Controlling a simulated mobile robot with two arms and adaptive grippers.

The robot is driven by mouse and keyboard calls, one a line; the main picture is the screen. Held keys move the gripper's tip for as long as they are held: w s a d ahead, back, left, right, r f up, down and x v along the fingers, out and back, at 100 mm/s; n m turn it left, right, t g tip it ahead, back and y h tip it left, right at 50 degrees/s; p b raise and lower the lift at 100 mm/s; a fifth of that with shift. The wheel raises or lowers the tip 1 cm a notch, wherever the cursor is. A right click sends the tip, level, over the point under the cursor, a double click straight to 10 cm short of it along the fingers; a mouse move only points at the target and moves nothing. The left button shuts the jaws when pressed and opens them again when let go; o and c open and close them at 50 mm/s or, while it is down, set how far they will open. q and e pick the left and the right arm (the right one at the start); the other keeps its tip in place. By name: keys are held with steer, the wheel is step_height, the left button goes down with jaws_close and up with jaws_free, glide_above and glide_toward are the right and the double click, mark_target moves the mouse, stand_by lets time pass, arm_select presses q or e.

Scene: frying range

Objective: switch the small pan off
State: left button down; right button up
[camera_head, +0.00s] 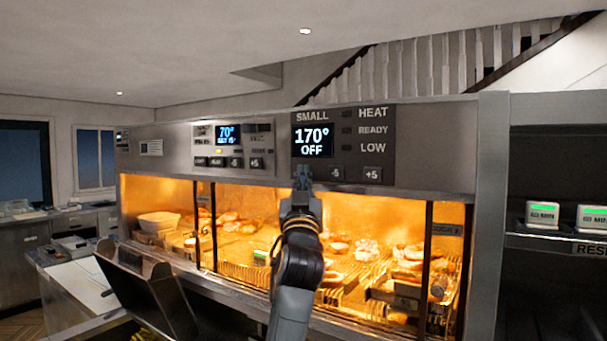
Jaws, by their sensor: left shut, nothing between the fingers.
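The small pan's control panel (370,155) is dark, labelled SMALL, on the steel front of the frying range. Its display (312,140) reads 170° and OFF. The HEAT, READY and LOW lamps beside it look dark. Below are a -5 button (336,174) and a +5 button (372,175). My left gripper (303,172) is shut and empty, pointing up at the panel's lower left, just under the display. It hides whatever is on the panel there. I cannot tell whether its tips touch the panel. My right gripper is not in view.
A second panel (233,145) to the left reads 70°. Below the panels is a lit glass-fronted cabinet (230,235) with fried food. An upright steel post (490,200) and shelved timers (541,214) stand on the right. A dark tilted bin (145,290) is at lower left.

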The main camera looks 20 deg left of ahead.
arm_select(q)
steer(key=shift+s, duration=0.1)
steer(key=s, duration=0.4)
steer(key=s+p, duration=0.1)
steer(key=shift+s+a, duration=0.4)
stand_by(0.4)
